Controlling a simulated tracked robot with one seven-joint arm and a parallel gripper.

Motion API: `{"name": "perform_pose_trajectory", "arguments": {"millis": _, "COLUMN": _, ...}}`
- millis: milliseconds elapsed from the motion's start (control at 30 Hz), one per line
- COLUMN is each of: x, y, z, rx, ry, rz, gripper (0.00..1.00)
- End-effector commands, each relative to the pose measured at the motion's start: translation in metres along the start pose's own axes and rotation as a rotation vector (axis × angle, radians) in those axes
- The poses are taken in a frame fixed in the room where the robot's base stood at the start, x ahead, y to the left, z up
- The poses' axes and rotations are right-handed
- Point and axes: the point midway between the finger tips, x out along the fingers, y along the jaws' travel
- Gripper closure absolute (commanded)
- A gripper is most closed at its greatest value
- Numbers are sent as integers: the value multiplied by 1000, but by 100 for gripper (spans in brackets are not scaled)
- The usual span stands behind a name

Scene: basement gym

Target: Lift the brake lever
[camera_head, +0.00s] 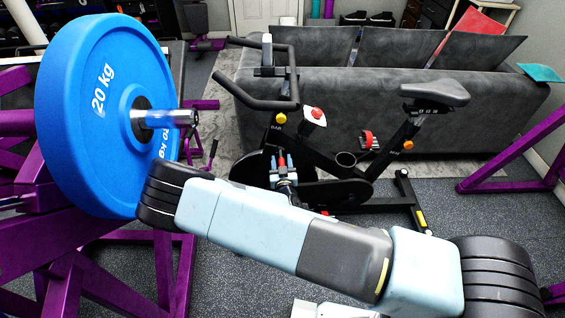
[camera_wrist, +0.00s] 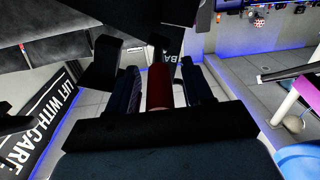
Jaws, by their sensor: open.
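The exercise bike (camera_head: 350,155), black with a grey saddle, stands mid-picture in the head view. My gripper (camera_head: 282,163) is at the bike's frame below the handlebars, partly hidden by my arm. In the wrist view, my gripper (camera_wrist: 163,82) is open, its two dark fingers on either side of a red rounded part (camera_wrist: 158,88). This red part appears to be the brake lever; it lies between the fingers, with narrow gaps seeming to show at its sides. I cannot tell whether either finger touches it. A red-topped white knob (camera_head: 314,115) is to the gripper's upper right.
A blue 20 kg plate (camera_head: 85,120) on a purple rack (camera_head: 60,265) stands close on the left, beside my arm. A grey sofa (camera_head: 440,105) is behind the bike. Handlebars (camera_head: 255,103) rise above my gripper. Speckled floor is open at right.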

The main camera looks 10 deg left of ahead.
Motion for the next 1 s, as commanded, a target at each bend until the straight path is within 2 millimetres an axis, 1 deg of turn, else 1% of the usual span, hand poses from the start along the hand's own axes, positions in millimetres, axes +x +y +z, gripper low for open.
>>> {"name": "perform_pose_trajectory", "arguments": {"millis": 233, "x": 0, "y": 0, "z": 0, "rx": 0, "ry": 0, "rz": 0, "gripper": 50}}
{"name": "perform_pose_trajectory", "arguments": {"millis": 700, "x": 0, "y": 0, "z": 0, "rx": 1, "ry": 0, "rz": 1, "gripper": 95}}
{"name": "perform_pose_trajectory", "arguments": {"millis": 767, "x": 0, "y": 0, "z": 0, "rx": 1, "ry": 0, "rz": 1, "gripper": 100}}
{"name": "perform_pose_trajectory", "arguments": {"millis": 1000, "x": 0, "y": 1, "z": 0, "rx": 1, "ry": 0, "rz": 1, "gripper": 100}}
